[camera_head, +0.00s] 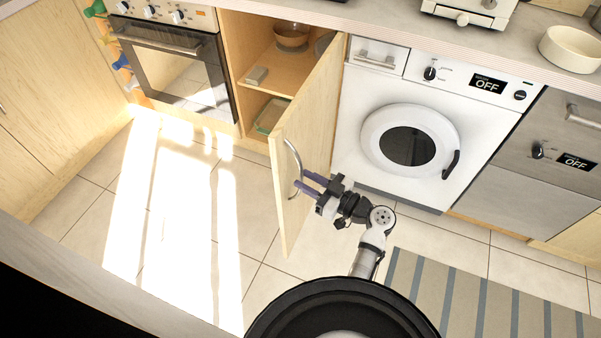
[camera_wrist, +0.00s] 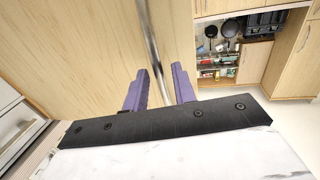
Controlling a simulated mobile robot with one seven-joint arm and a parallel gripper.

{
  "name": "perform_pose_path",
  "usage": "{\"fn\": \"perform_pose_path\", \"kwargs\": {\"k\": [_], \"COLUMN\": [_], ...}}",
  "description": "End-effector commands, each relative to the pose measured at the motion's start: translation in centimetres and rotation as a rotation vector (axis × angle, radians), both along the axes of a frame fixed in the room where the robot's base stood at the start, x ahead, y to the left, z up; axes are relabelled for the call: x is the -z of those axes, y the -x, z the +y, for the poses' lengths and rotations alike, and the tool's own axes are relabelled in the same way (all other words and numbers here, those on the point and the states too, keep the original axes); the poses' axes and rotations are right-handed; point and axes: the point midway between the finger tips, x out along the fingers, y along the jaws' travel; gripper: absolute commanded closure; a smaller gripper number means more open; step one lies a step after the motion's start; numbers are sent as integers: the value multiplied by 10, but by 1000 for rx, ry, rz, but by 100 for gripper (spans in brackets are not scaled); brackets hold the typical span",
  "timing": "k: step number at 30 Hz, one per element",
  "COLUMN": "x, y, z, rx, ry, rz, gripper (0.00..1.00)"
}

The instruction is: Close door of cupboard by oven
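The wooden cupboard door (camera_head: 310,140) stands open in the head view, swung out between the oven (camera_head: 175,70) and the washing machine. The cupboard (camera_head: 275,75) beside the oven is open. Its curved metal handle (camera_head: 293,168) is on the door's outer face. My gripper (camera_head: 303,184) is at the lower part of the handle. In the wrist view, the purple fingers of my gripper (camera_wrist: 160,85) are apart, with the metal handle (camera_wrist: 152,50) running between them. A gap shows on the finger's right side. Whether either finger touches the handle is unclear.
The washing machine (camera_head: 405,125) is right of the door, close to my arm. The tiled floor (camera_head: 85,220) before the oven is clear. A striped rug (camera_head: 470,295) lies at lower right.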

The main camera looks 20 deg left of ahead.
Motion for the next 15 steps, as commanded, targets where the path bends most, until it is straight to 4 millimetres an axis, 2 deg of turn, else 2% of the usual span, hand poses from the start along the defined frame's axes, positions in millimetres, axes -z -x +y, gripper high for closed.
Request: {"fn": "perform_pose_path", "kwargs": {"k": [3,6,15], "x": [-1,0,1], "y": [-3,-5,-6], "z": [15,21,25], "rx": [-2,0,1], "ry": [0,1,1], "rz": [2,1,1], "gripper": [73,73,73]}}
